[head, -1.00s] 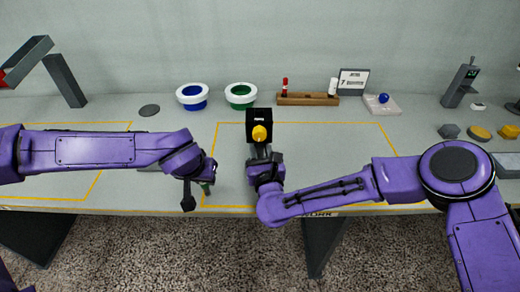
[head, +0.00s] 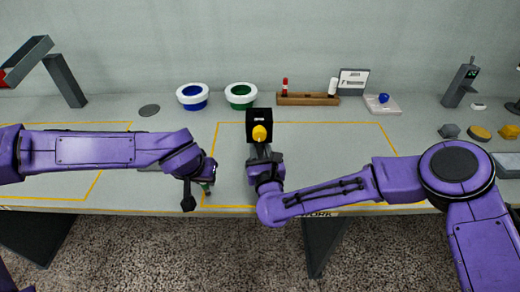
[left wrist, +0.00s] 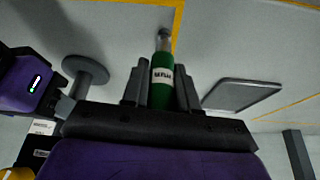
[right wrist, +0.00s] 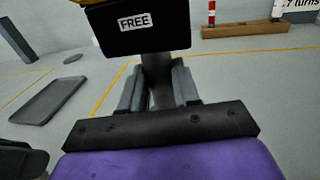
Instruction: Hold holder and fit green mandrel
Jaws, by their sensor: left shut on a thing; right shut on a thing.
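The holder is a black box (head: 259,121) with a yellow knob, on a grey post with a round base (left wrist: 85,68). Its box reads "FREE" in the right wrist view (right wrist: 140,28). My right gripper (head: 262,157) is shut on the post below the box. The green mandrel (left wrist: 161,88) has a white label and a grey metal end. My left gripper (left wrist: 160,95) is shut on it, left of the holder and apart from it. In the head view, my left gripper (head: 205,178) mostly hides the mandrel.
A grey tray (right wrist: 47,101) lies left of the holder. Blue (head: 193,97) and green (head: 240,96) ringed bowls stand behind, with a wooden rack (head: 308,99) and a sign (head: 353,80).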

